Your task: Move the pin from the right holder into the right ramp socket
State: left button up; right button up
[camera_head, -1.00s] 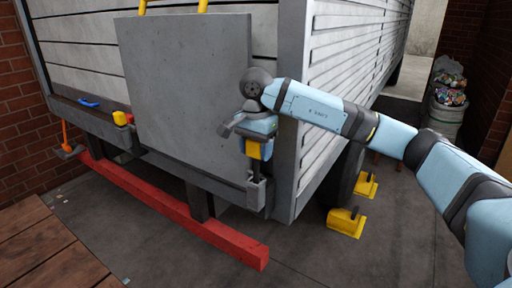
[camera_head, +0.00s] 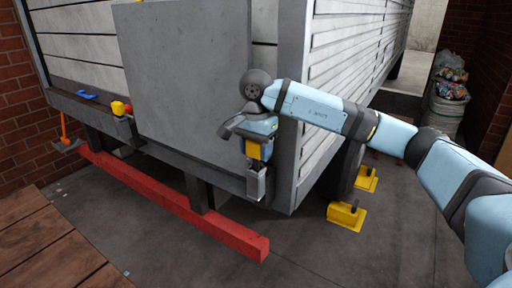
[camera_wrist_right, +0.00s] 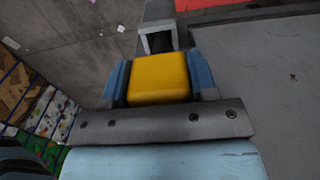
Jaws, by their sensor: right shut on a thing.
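My right gripper (camera_head: 256,140) is shut on the yellow-headed pin (camera_head: 253,151) at the lower right corner of the upright grey ramp plate (camera_head: 185,75). The wrist view shows the pin's yellow head (camera_wrist_right: 158,78) between the blue fingers. The pin is about upright, directly over a square metal socket (camera_head: 257,188) at the right end of the grey sill. The socket's square rim (camera_wrist_right: 160,42) shows just past the yellow head. How far the pin's shaft is inside the socket is hidden. My left gripper is not in view.
A yellow-and-red piece (camera_head: 121,108) sits on the sill left of the plate, near a blue handle (camera_head: 87,95). A red bar (camera_head: 170,202) runs below. Yellow wheel chocks (camera_head: 346,218) stand on the floor to the right, and filled sacks (camera_head: 447,105) farther back.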

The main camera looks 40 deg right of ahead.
jog(key=shift+f+b, duration=0.75)
jog(key=shift+f, duration=0.55)
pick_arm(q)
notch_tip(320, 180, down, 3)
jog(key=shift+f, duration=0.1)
pick_arm(e)
jog(key=o, duration=1.2)
jog(key=shift+c, duration=0.2)
jog(key=shift+r, duration=0.4)
notch_tip(320, 180, up, 14)
jog(key=shift+f+p, duration=0.25)
jog(key=shift+p, duration=0.6)
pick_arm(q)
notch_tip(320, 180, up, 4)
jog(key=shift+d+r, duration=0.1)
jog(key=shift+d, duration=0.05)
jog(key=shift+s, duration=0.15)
pick_arm(e)
jog(key=shift+s+f, duration=0.1)
